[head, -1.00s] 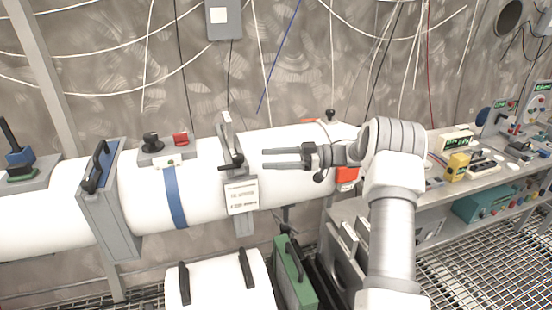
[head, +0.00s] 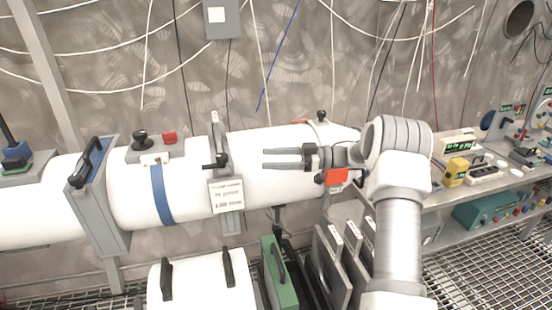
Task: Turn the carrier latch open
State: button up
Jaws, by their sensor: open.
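A white tube runs along the wall, with a grey clamp collar (head: 219,140) around it. A small black handle (head: 215,162) sits on the front of this collar, above a white label plate (head: 227,195); it looks like the carrier latch, though no readable marking confirms it. My gripper (head: 266,159) points left in front of the white tube (head: 285,180), to the right of the black handle. Its two fingers are apart with nothing between them, and a gap shows between the fingertips and the handle.
Left along the tube are a blue band, a red button (head: 169,137), a black knob (head: 140,139) and a grey flange with a black handle (head: 84,161). A bench (head: 440,200) with instruments is at right.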

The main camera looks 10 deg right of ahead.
jog(key=shift+d, duration=0.25)
dwell(0.3)
